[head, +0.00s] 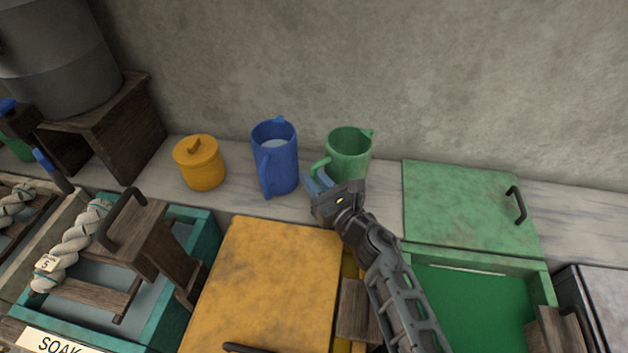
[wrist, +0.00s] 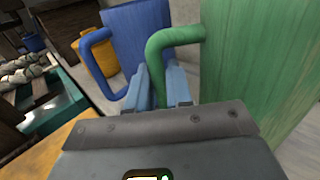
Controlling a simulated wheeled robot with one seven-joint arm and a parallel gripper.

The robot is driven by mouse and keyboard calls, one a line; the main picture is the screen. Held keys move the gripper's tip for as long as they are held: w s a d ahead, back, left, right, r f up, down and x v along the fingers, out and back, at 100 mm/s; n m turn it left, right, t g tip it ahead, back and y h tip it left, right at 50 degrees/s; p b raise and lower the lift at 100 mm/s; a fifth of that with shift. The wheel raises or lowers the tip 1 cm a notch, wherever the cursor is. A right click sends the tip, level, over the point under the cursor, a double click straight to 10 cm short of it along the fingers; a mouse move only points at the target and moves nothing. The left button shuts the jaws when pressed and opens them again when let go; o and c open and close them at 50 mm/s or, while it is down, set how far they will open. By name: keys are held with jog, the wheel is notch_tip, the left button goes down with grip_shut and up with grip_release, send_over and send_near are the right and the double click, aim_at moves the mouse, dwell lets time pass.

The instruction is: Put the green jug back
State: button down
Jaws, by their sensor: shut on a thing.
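The green jug (head: 349,150) stands upright at the back ledge, by the grey wall, in the head view. Its handle is on its left side, toward my gripper (head: 317,184). In the wrist view the green jug (wrist: 262,70) fills the right side, and its handle reaches between the pale blue fingers of my gripper (wrist: 160,82). My gripper is shut on the handle. Whether the jug's base touches the ledge is hard to tell, as my gripper hides part of it.
A blue jug (head: 275,160) stands just left of the green jug, with a yellow lidded pot (head: 199,163) beyond it. In front are a yellow lid (head: 265,285) and an open green vat (head: 470,310). A green lid (head: 460,207) lies on the ledge at right.

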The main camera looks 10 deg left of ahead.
jog(key=shift+f, duration=0.1)
jog(key=c, duration=1)
grip_release()
jog(key=shift+s+r, duration=0.1)
jog(key=shift+r, duration=0.1)
jog(key=v, duration=1.2)
jog(key=shift+p, duration=0.35)
